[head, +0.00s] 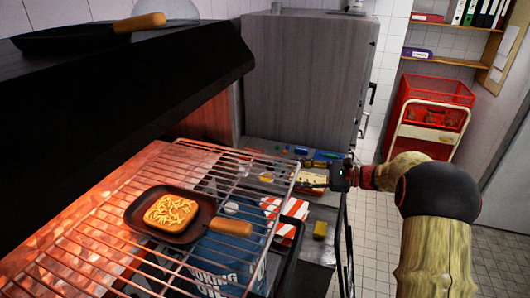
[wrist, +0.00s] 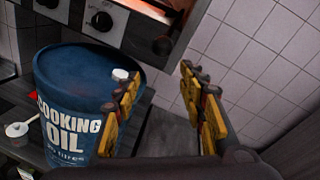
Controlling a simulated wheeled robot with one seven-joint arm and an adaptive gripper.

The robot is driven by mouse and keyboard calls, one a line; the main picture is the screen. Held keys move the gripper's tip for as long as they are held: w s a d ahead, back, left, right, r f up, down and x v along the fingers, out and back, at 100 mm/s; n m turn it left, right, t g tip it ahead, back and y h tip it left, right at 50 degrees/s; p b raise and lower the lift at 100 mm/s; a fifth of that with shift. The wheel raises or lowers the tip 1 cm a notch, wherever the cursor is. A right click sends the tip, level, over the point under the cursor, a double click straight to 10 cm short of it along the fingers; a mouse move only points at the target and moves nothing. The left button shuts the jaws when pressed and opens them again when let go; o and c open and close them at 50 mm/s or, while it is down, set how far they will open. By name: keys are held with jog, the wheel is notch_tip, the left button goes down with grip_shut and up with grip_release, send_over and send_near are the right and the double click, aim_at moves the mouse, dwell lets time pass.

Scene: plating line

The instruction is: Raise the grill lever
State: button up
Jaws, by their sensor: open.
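The grill rack (head: 95,215) is a wire shelf under a black hood, with glowing orange panels behind it. A dark bar (head: 290,248) stands at the rack's front edge; I cannot tell whether it is the lever. My gripper (head: 316,180) is past the rack's far right corner, over the counter. In the wrist view my gripper (wrist: 159,75) shows two yellow fingers spread apart with nothing between them. The grill's front panel (wrist: 75,15) with black knobs (wrist: 101,20) is at the top of that view. No lever is clear there.
A small pan (head: 132,211) with cheese-topped toast (head: 172,212) sits on the rack, its wooden handle (head: 231,227) pointing right. A blue cooking oil drum (wrist: 75,80) stands below the grill, close to my left finger. A red cart (head: 430,115) stands at the back right.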

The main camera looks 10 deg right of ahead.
jog(key=shift+m+y, duration=0.3)
jog(key=shift+y, duration=0.3)
jog(key=w+a, duration=0.1)
jog(key=a, duration=0.1)
jog(key=a+r+p, duration=0.1)
jog(key=a, duration=0.2)
jog(key=w+a+r, duration=0.1)
jog(key=a, duration=0.1)
jog(key=shift+w+a+r+p, duration=0.2)
jog(key=shift+w+r+p, duration=0.05)
jog(key=shift+w+p, duration=0.05)
jog(key=shift+c, duration=0.4)
grip_shut()
